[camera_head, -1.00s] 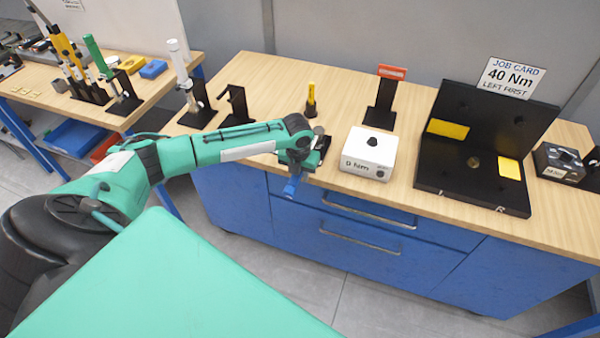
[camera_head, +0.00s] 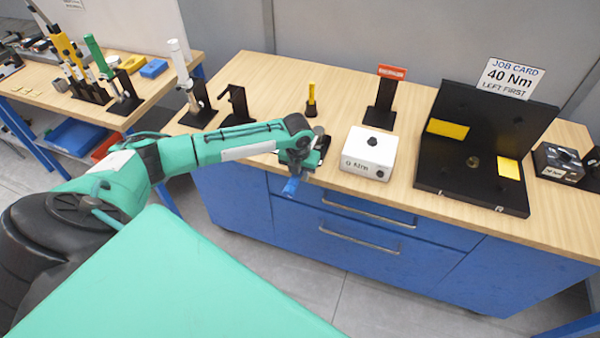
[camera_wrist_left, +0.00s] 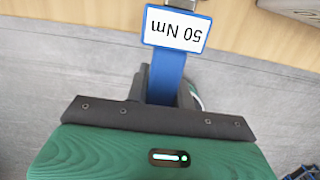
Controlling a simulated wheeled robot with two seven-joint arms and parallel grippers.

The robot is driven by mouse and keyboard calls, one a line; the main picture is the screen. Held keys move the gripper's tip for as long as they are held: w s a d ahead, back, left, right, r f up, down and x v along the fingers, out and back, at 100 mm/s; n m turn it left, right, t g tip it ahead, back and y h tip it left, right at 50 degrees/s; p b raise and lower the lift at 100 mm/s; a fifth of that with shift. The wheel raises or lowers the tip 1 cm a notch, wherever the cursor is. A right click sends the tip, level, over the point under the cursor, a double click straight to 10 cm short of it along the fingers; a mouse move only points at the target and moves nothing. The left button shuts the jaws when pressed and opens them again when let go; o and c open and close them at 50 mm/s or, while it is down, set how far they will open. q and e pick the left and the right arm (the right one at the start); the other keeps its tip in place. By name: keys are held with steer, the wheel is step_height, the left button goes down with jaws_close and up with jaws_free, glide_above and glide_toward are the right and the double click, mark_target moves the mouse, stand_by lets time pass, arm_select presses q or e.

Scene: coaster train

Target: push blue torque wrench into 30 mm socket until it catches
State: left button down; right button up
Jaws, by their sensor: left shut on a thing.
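My left gripper (camera_head: 294,166) is at the front edge of the wooden bench, shut on the blue torque wrench. The wrench's blue handle end (camera_head: 290,187) sticks out below the gripper toward the front. In the left wrist view the blue wrench (camera_wrist_left: 166,78) runs up from between the dark fingers to a white label reading 50 Nm, upside down. Its metal head is cut off at the top edge. A small grey round piece (camera_head: 318,130) shows just behind the gripper, possibly the socket; no size mark is readable. Whether wrench and socket touch is hidden. My right gripper is not in view.
A white box (camera_head: 369,152) marked Nm stands right of the gripper. A yellow-handled tool (camera_head: 311,98) and a black stand with a red label (camera_head: 384,105) are behind. A black case (camera_head: 470,190) with a 40 Nm job card (camera_head: 508,77) is farther right.

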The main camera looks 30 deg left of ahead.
arm_select(q)
steer(key=shift+w+f+b, duration=0.1)
steer(key=shift+f+b, duration=0.2)
steer(key=shift+f, duration=0.45)
stand_by(0.8)
steer(key=shift+r+p, duration=0.1)
steer(key=shift+p, duration=0.25)
stand_by(0.5)
steer(key=shift+s+p, duration=0.25)
steer(key=shift+p, duration=0.05)
steer(key=shift+s+d+p, duration=0.25)
steer(key=shift+s+p, duration=0.45)
steer(key=shift+s, duration=0.15)
steer(key=shift+s+d+p, duration=0.25)
steer(key=shift+s+p, duration=0.45)
steer(key=shift+s, duration=0.4)
